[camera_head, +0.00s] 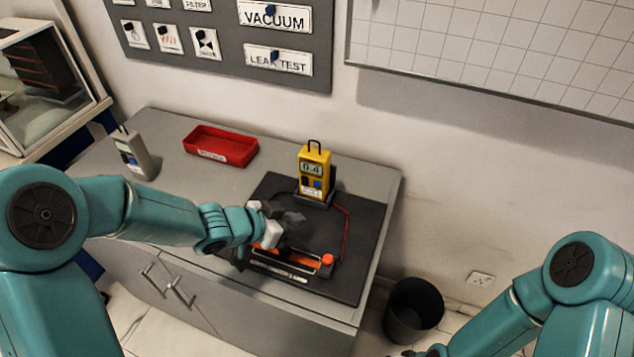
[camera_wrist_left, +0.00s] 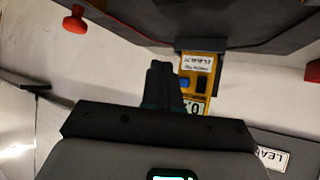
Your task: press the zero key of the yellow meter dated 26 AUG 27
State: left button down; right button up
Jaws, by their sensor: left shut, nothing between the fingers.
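The yellow meter (camera_head: 321,168) stands upright in a dark holder on the black mat (camera_head: 345,270). Its display reads about 0.4, and below it are a dark key, a blue key (camera_head: 318,184) and a white label whose date I cannot read. In the left wrist view the meter (camera_wrist_left: 203,72) appears upside down, with the blue key (camera_wrist_left: 184,82) and part of the display showing. My left gripper (camera_head: 292,219) is shut and empty, in front of the meter and slightly left, apart from it in the head view. Its fingers (camera_wrist_left: 163,85) show beside the meter in the wrist view. My right gripper is out of frame.
An orange-and-black rig with a red knob (camera_head: 327,259) lies in front of the meter, and a red cable runs beside it. A red tray (camera_head: 220,146) and a grey meter (camera_head: 136,155) stand further left on the bench. A dark bin (camera_head: 413,309) is on the floor.

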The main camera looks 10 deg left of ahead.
aim_at(317, 184)
pick_arm(q)
jog(key=w+p, duration=0.2)
jog(key=w, duration=0.1)
jog(key=w+d+p, duration=0.1)
jog(key=w+p, duration=0.1)
jog(key=w, duration=0.1)
jog(key=shift+w+d+r, duration=0.15)
jog(key=shift+w, duration=0.25)
jog(key=shift+w+d, duration=0.1)
jog(key=shift+w, duration=0.3)
jog(key=shift+f, duration=0.2)
jog(key=shift+w+r+p, duration=0.1)
jog(key=shift+p, duration=0.2)
dwell(0.8)
jog(key=shift+w+p, duration=0.25)
jog(key=shift+p, duration=0.1)
jog(key=shift+w+d, duration=0.1)
